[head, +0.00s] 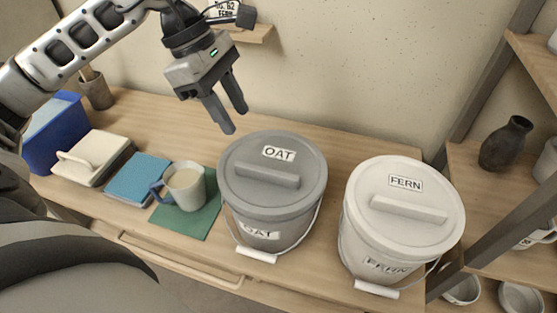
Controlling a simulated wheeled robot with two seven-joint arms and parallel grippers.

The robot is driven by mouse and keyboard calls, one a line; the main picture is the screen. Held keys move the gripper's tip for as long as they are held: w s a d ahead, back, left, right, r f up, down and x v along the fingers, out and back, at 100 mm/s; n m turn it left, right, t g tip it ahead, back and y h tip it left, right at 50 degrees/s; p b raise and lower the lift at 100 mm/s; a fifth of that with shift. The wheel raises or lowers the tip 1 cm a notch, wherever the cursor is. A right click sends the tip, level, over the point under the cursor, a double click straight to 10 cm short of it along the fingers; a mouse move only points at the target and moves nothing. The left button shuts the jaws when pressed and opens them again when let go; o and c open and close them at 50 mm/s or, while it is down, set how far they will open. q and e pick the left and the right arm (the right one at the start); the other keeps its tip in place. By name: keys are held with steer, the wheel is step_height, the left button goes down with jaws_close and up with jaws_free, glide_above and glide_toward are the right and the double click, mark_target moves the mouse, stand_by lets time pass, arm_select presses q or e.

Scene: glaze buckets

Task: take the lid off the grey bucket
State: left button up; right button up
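The grey bucket (262,229) stands on the wooden counter, labelled OAT. Its grey lid (285,199) is on top, with a bar handle (267,175) across it and an OAT label behind the handle. My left gripper (235,121) is in the air above and behind the lid's far left edge, fingers pointing down and apart. It is open, with nothing between the fingers. My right gripper is not in view.
A white bucket (362,246) labelled FERN, with its lid on, stands right of the grey one. A mug (187,188) on a green mat (203,222) is close on the left. A blue tile (140,178), a cream lidded dish (92,157) and a blue bin (50,135) stand farther left. Shelves rise at right.

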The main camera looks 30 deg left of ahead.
arm_select(q)
glide_above(265, 170)
steer(key=a, duration=0.2)
steer(key=f, duration=0.4)
steer(key=s+f, duration=0.1)
steer(key=f, duration=0.1)
steer(key=shift+a+f+p, duration=0.2)
steer(key=shift+f+p, duration=0.1)
steer(key=shift+f, duration=0.1)
steer(key=p+x, duration=0.1)
steer(key=x, duration=0.4)
steer(key=shift+w+d+f, duration=0.15)
steer(key=shift+w+f, duration=0.05)
steer(key=shift+f, duration=0.1)
jaws_close()
